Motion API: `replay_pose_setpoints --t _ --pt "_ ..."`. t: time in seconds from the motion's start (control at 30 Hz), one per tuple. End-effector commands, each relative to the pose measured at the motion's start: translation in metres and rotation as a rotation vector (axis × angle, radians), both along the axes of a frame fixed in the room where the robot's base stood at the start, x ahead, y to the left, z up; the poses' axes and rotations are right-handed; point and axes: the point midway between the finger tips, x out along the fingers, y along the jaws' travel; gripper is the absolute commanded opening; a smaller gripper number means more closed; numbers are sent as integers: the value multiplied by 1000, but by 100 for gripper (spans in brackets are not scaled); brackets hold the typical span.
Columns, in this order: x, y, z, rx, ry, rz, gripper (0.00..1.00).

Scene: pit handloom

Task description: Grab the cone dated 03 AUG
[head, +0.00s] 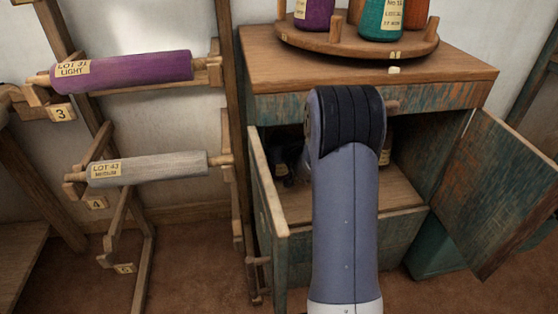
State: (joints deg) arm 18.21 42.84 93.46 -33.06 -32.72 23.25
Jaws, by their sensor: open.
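No label that I can read says 03 AUG. Inside the open cabinet (300,205), a small part of a labelled cone (385,155) shows just right of my arm, its label too small to read. Dark shapes (284,165) sit in the shadow left of my arm; I cannot tell what they are. On the round turntable (345,45) on top stand a purple cone (318,14), a teal cone (377,20) and orange-brown ones (414,14), cut by the top edge; I cannot read their dates surely. My arm hides the cabinet's middle, and my gripper is hidden behind it.
The cabinet's right door (496,190) is swung wide open; a narrow wooden panel (266,185) stands out at its left. At left, a rack holds a purple roll (135,73) marked LOT 31 LIGHT and a grey roll (160,168) marked LOT 43. A teal bin (437,258) stands under the door.

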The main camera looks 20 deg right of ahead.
Motion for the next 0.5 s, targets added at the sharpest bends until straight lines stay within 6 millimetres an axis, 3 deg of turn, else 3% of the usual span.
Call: replay_pose_setpoints --t 0.17,0.5 --pt "0 0 0 0 0 0 79" --pt "0 0 0 0 0 0 51"
